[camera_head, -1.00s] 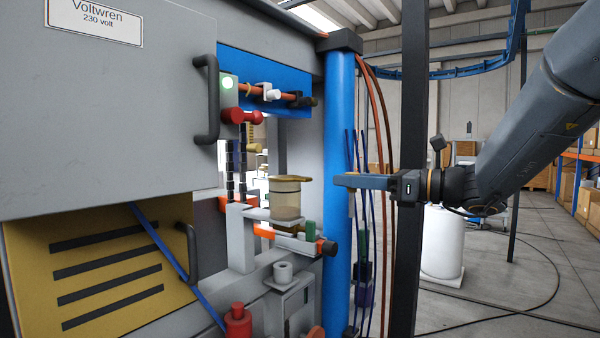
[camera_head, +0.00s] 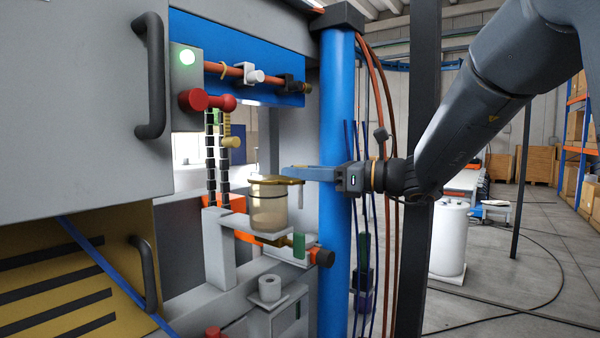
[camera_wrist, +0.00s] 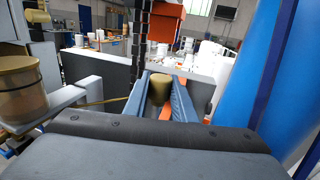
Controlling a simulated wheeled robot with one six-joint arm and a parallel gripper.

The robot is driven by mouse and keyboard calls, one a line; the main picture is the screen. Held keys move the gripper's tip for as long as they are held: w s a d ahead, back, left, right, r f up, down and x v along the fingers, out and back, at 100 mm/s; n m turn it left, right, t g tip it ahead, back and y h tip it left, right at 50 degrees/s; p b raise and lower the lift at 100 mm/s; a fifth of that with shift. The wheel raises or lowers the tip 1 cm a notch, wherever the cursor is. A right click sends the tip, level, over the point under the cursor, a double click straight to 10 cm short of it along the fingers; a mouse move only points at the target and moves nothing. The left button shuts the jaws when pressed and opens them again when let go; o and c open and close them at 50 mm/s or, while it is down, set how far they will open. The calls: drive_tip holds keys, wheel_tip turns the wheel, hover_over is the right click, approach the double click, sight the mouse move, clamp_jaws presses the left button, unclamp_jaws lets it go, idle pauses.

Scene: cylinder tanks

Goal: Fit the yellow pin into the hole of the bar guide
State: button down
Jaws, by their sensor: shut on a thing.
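My gripper (camera_head: 289,172) is shut on the yellow pin, whose dull yellow round top (camera_wrist: 157,87) shows between the fingers (camera_wrist: 163,80) in the wrist view. In the head view the pin's pale shaft (camera_head: 301,196) hangs upright below the fingers, just right of the tank's lid. A guide-like mount with an orange black-ended bar (camera_head: 324,258) and a green block (camera_head: 299,246) sits below the gripper, apart from the pin. I cannot tell for sure that it is the bar guide. Its hole is not visible.
An amber tank (camera_head: 268,208) with a brass lid stands left of the gripper; it also shows in the wrist view (camera_wrist: 22,90). A blue post (camera_head: 337,110) rises close by. Chains (camera_head: 223,165) and a yellow hanging piece (camera_head: 231,135) are farther left. Open floor lies right.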

sight(300, 198)
drive_tip(key=shift+f+b, duration=1.7)
drive_tip(key=shift+f, duration=1.25)
drive_tip(key=shift+f+b, duration=1.3)
drive_tip(key=shift+f, duration=1.45)
drive_tip(key=c, duration=1.4)
unclamp_jaws()
drive_tip(key=shift+d, duration=0.15)
drive_tip(key=b+v, duration=0.2)
drive_tip(key=v, duration=0.5)
drive_tip(key=shift+s+d, duration=0.2)
drive_tip(key=shift+d, duration=0.1)
